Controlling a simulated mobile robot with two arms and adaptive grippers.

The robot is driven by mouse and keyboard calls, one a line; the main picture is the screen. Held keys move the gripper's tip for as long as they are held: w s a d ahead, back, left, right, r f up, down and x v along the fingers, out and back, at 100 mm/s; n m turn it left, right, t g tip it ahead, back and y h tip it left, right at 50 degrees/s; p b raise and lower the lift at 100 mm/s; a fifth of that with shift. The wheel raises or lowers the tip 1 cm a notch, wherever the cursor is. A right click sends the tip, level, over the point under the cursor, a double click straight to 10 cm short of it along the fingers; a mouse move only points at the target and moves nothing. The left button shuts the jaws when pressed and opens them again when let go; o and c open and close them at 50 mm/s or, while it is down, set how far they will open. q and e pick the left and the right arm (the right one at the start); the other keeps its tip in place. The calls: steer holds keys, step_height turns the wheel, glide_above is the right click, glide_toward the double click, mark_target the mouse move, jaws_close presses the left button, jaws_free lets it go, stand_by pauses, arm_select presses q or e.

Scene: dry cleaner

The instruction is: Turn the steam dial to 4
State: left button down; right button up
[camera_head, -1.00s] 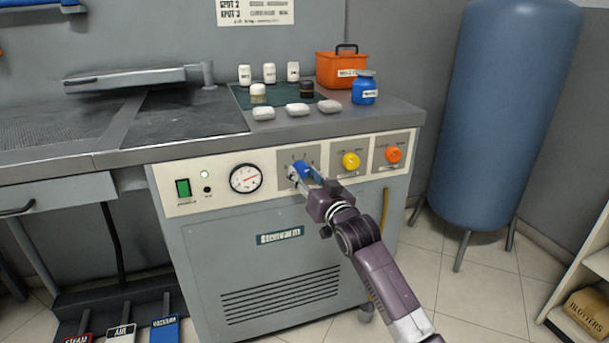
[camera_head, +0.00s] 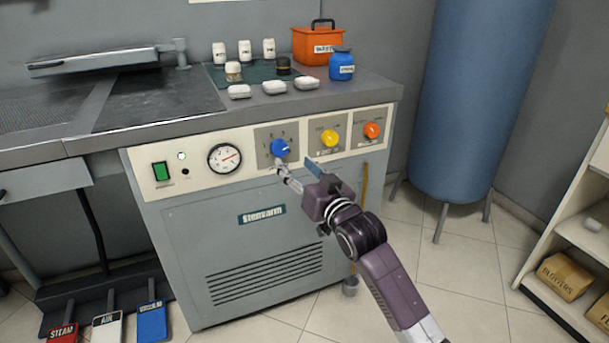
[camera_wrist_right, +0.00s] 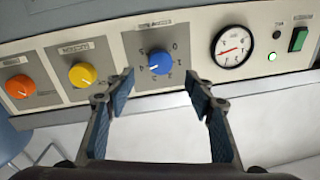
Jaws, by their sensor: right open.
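The blue steam dial (camera_head: 280,148) is on a grey plate on the machine's front panel, right of the gauge. It also shows in the right wrist view (camera_wrist_right: 160,64), upside down, with a white mark pointing toward the left there and toward the right in the head view. In the wrist view the dial lies beyond the gap between the fingertips (camera_wrist_right: 160,92). My left gripper is out of view.
A yellow knob (camera_head: 329,138) and an orange knob (camera_head: 372,130) sit right of the dial. A pressure gauge (camera_head: 224,158) and green switch (camera_head: 161,171) are at its left. Bottles and white blocks stand on the worktop above. A blue tank (camera_head: 478,100) stands at the right.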

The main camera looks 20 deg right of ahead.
steer(key=shift+s+d, duration=0.15)
steer(key=shift+s, duration=0.95)
steer(key=shift+s+d, duration=0.1)
steer(key=shift+s, duration=0.95)
